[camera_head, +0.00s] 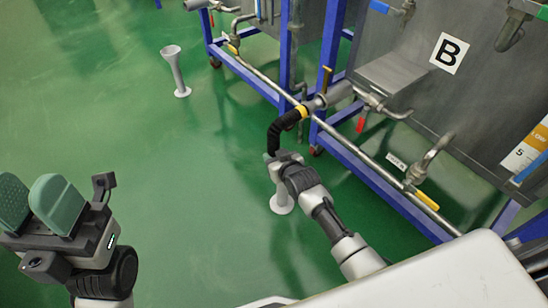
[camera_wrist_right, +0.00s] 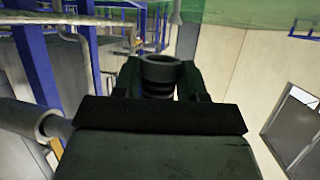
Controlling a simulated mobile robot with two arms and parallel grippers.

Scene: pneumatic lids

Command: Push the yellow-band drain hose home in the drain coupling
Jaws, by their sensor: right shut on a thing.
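The black drain hose (camera_head: 275,135) bends up from my right gripper (camera_head: 284,158) to a yellow band (camera_head: 302,111) at its upper end. That end meets the grey drain coupling (camera_head: 318,103) on the tank pipe; I cannot tell how deep it sits. My right gripper is shut on the lower part of the hose, above a white stand (camera_head: 282,200). In the right wrist view a grey ring-shaped end (camera_wrist_right: 161,68) with black ribs below it sits between the fingers. My left gripper (camera_head: 33,210) has its green fingers apart and empty, far from the hose.
Blue frames (camera_head: 370,170) carry grey tanks, one marked B (camera_head: 449,53). A long pipe (camera_head: 262,78) and a red-handled valve (camera_head: 361,124) are close to the coupling. Another white stand (camera_head: 176,72) is at the upper left. The green floor (camera_head: 110,110) on the left is mostly clear.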

